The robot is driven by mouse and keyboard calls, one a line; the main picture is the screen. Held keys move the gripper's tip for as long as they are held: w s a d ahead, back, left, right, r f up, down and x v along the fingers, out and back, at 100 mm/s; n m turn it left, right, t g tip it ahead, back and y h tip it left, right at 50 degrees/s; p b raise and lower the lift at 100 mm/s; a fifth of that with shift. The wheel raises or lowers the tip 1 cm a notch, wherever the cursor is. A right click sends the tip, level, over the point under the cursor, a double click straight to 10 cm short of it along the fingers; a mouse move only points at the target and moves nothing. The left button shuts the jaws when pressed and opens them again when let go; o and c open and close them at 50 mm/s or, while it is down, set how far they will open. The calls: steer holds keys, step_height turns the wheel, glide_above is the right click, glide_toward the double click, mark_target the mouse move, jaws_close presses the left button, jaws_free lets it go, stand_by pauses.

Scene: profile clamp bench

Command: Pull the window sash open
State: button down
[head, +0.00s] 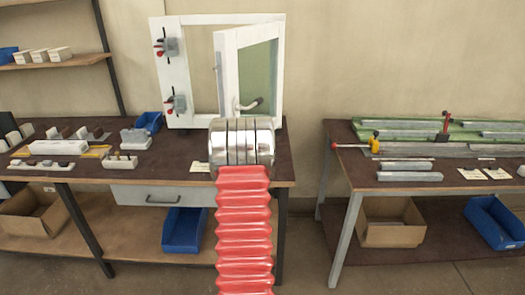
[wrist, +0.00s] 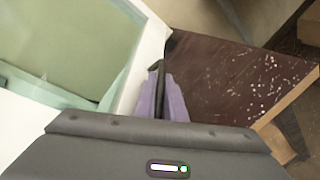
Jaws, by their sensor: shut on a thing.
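The white window frame (head: 175,70) stands upright on the left bench. Its white sash (head: 228,70), with a greenish pane, stands partly swung out, its left edge toward me. A lever handle (head: 246,106) with a dark end shows low on the sash. In the wrist view the purple fingers of my gripper (wrist: 162,98) are shut on the dark handle (wrist: 157,72), beside the white sash edge (wrist: 152,45). In the head view my arm hides most of my gripper.
Two red-tipped clamps (head: 176,103) sit on the frame's left post. Small blocks and profiles lie on the left bench (head: 185,150). A second bench (head: 345,150) with metal profiles stands to the right, across a gap of open floor.

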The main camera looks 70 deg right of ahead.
steer(key=shift+f, duration=0.1)
steer(key=c, duration=2.2)
jaws_free()
steer(key=shift+s, duration=0.15)
steer(key=shift+o, duration=0.4)
steer(key=shift+s, duration=0.1)
steer(key=v, duration=1.3)
steer(key=shift+a, duration=0.35)
steer(key=shift+c, duration=0.2)
